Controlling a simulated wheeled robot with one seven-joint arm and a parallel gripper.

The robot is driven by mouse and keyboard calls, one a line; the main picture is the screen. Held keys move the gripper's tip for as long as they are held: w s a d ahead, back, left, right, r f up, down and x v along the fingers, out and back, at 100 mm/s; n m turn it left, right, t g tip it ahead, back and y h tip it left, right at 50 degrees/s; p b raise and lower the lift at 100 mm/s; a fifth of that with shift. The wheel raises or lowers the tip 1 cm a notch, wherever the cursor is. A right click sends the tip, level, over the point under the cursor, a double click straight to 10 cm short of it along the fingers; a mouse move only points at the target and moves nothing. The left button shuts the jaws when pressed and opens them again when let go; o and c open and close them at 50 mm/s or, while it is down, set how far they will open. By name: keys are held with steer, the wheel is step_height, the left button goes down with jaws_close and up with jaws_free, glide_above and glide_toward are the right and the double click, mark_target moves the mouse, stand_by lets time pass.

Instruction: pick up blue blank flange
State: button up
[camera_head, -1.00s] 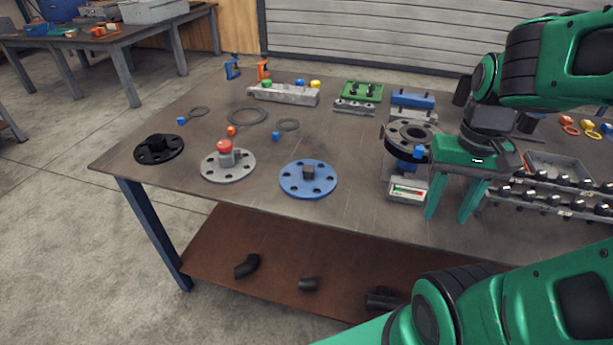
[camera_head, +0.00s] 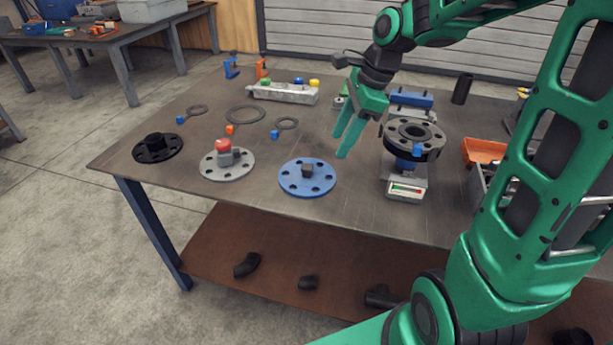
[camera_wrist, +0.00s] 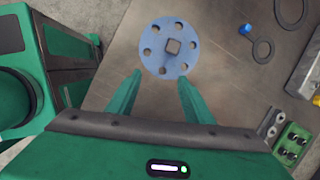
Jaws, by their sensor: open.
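The blue blank flange (camera_head: 293,187) lies flat on the table, a round disc with bolt holes and a dark square knob (camera_head: 307,170) at its centre. It also shows in the wrist view (camera_wrist: 153,58), ahead of my fingertips. My gripper (camera_head: 343,148) is open and empty above the table, up and to the right of the blue flange in the head view. In the wrist view my gripper (camera_wrist: 160,76) has its two fingers apart, with the flange just beyond the tips and nothing between them. The flange is in full view.
A grey flange with a red knob (camera_head: 228,172) and a black flange (camera_head: 157,150) lie to the left. A pipe flange on a stand (camera_head: 412,137) is right of my gripper. Gaskets with coloured tags (camera_head: 245,115) lie behind. The table (camera_head: 250,215) is clear before the blue flange.

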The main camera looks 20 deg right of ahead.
steer(key=w+a+m, duration=0.2)
steer(key=w+a, duration=0.1)
steer(key=y, duration=0.1)
glide_above(307, 166)
steer(key=s+d, duration=0.2)
step_height(307, 166, down, 4)
steer(key=f, duration=0.1)
steer(key=shift+m, duration=0.3)
steer(key=shift+w+d+x, duration=0.1)
steer(key=shift+w+x, duration=0.05)
steer(key=shift+x, duration=1.2)
steer(key=shift+w+d+x, duration=0.15)
steer(key=shift+x, duration=1.2)
jaws_close()
